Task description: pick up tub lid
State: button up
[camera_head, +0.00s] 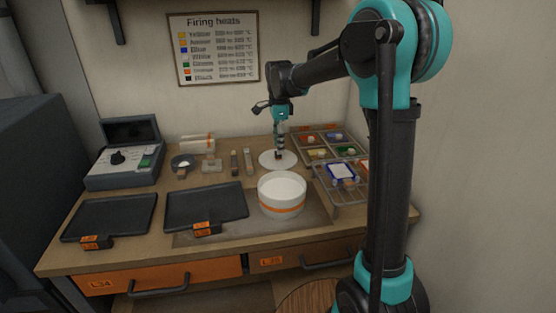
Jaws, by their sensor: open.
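The tub lid (267,160) is a white round disc. It lies flat on the bench just behind the white tub (282,187), which has an orange band and stands upright. My gripper (279,155) points down over the middle of the lid. It is open, its fingertips at or just above the lid's surface. At this size I cannot tell whether they touch the lid. The gripper hides a little of the lid's centre.
Two dark trays (110,213) (205,201) lie at the left and middle of the bench. A grey device (125,165) stands at the back left. A compartment tray with colours (316,154) and a rack (340,186) are on the right. Small blocks (234,163) stand left of the lid.

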aim_at(278, 156)
notch_tip(278, 156, down, 4)
jog(key=shift+w+a+r, duration=0.1)
jog(key=shift+w+r, duration=0.05)
jog(key=shift+r, duration=0.1)
grip_shut()
